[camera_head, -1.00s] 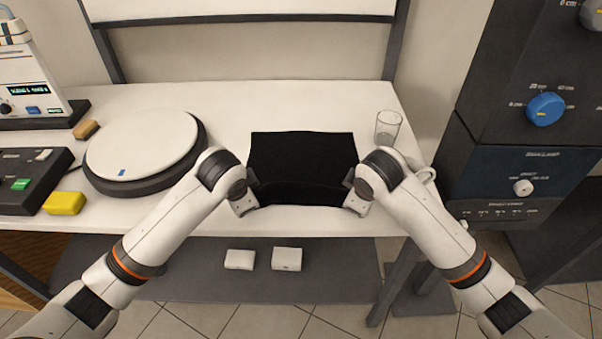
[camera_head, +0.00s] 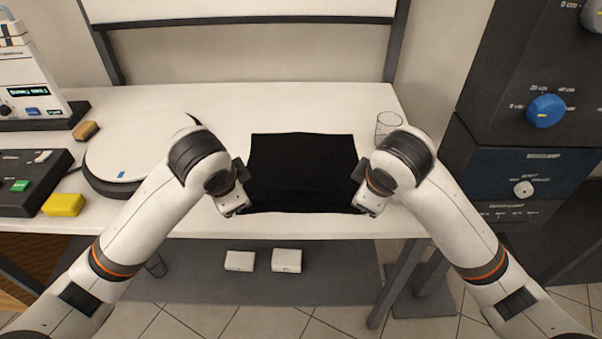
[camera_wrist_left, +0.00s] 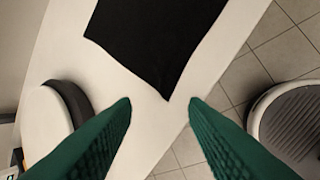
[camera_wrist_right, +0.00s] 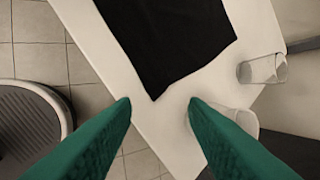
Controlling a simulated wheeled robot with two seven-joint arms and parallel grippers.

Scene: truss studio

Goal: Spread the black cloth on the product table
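The black cloth (camera_head: 302,172) lies spread flat as a near rectangle on the white product table (camera_head: 270,105), close to its front edge. It also shows flat in the left wrist view (camera_wrist_left: 155,40) and the right wrist view (camera_wrist_right: 165,40), one corner pointing towards the fingers in each. My left gripper (camera_head: 236,208) is at the cloth's front left corner; its green fingers (camera_wrist_left: 160,102) are apart with nothing between them. My right gripper (camera_head: 364,206) is at the front right corner; its green fingers (camera_wrist_right: 160,102) are also apart and empty.
A round white turntable (camera_head: 120,160) stands left of the cloth, with a yellow block (camera_head: 63,204) and a control box (camera_head: 30,180) beyond. A clear glass (camera_head: 386,124) stands behind my right arm.

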